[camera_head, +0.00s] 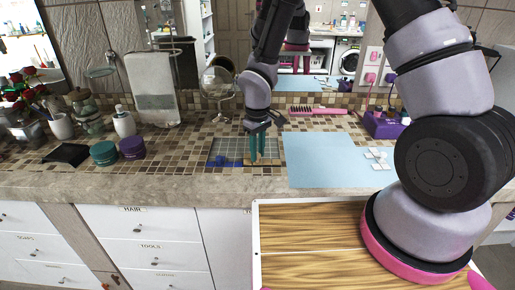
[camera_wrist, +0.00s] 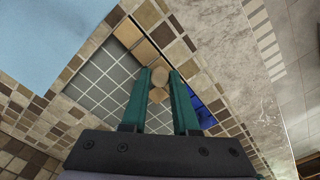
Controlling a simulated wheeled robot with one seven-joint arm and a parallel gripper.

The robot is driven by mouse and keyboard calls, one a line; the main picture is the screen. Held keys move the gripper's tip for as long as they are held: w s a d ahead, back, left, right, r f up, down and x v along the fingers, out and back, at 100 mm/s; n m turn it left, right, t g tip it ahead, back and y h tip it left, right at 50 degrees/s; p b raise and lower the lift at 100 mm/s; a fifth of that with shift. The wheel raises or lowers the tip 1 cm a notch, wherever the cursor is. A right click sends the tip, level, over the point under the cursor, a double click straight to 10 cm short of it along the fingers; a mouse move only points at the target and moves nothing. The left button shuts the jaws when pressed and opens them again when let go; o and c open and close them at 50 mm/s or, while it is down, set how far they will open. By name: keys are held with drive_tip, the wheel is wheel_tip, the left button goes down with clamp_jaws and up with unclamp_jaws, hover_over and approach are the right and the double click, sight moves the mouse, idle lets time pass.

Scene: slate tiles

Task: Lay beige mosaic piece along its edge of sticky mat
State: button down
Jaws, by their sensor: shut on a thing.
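The sticky mat (camera_head: 232,147) is a grey gridded sheet on the tiled counter; the wrist view shows its grid (camera_wrist: 103,78) close up. My gripper (camera_head: 262,157) points down over the mat's right front part. Its teal fingers (camera_wrist: 161,78) are shut on the beige mosaic piece (camera_wrist: 159,76), whose tan parts show between the fingertips. In the head view the tan piece (camera_head: 268,162) appears low at the mat's front edge, partly behind the fingers. I cannot tell whether it touches the mat. A blue piece (camera_head: 229,161) lies at the front edge to the left; it also shows in the wrist view (camera_wrist: 206,108).
A light blue sheet (camera_head: 320,160) lies right of the mat, with white pieces (camera_head: 377,158) beside it. A pink brush (camera_head: 316,111) and a purple box (camera_head: 383,125) are behind. Teal (camera_head: 103,153) and purple (camera_head: 132,148) jars stand left. The stone counter edge (camera_head: 180,188) is in front.

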drive_tip(key=shift+f, duration=0.6)
idle(0.7)
idle(0.5)
drive_tip(key=c, duration=0.6)
unclamp_jaws()
drive_tip(key=shift+r, duration=0.1)
wheel_tip(320, 180, up, 11)
drive_tip(key=shift+f, duration=0.2)
